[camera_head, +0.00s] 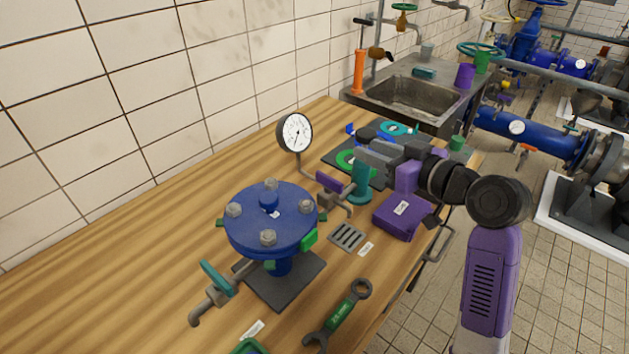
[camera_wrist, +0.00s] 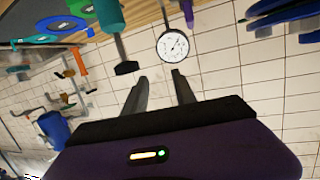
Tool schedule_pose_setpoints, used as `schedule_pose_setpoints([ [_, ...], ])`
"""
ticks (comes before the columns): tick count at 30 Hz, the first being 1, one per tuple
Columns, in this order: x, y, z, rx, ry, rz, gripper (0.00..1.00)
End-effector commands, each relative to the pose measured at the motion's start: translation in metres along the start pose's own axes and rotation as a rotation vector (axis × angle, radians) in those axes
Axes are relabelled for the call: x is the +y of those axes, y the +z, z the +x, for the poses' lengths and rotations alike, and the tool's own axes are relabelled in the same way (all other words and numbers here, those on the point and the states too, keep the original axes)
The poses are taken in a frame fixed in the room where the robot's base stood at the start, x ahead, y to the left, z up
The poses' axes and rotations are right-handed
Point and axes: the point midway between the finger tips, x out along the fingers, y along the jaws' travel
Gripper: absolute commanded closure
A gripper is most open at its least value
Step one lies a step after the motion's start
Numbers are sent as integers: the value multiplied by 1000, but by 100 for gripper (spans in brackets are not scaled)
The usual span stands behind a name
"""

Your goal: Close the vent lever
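The blue round flanged vessel (camera_head: 270,218) stands on a dark plate on the wooden bench. From its right side runs a small pipe fitting with a purple lever (camera_head: 329,182), likely the vent lever. In the wrist view a purple piece, probably this lever (camera_wrist: 187,12), shows at the top edge, partly cut off. My gripper (camera_head: 364,150) is above the bench, to the right of the lever and apart from it. In the wrist view my gripper (camera_wrist: 160,77) shows two spread grey fingers with nothing between them.
A pressure gauge (camera_head: 295,132) rises behind the fitting. A teal upright object (camera_head: 361,182) stands close under my gripper. A purple box (camera_head: 402,216), a grate (camera_head: 347,236) and a wrench (camera_head: 339,316) lie nearby. A teal-handled valve (camera_head: 216,277) is left. A tiled wall bounds the back.

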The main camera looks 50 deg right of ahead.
Motion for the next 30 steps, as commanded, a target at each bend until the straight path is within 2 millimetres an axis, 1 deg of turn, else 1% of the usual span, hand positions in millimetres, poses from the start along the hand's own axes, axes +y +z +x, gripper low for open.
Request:
schedule_pose_setpoints([
  [1,-12,11,1,-46,-55,-19,67],
  [3,-27,27,-2,-104,-120,-42,67],
  [6,-40,40,-5,-154,-176,-72,67],
  [8,-42,45,-5,-170,-189,-85,67],
  [11,-44,47,0,-175,-194,-98,67],
  [14,-47,49,12,-176,-194,-97,67],
  [21,-54,56,48,-176,-193,-97,67],
  [24,-55,58,59,-175,-191,-96,67],
  [27,-56,59,66,-175,-190,-96,67],
  [30,-56,60,69,-175,-190,-96,67],
])
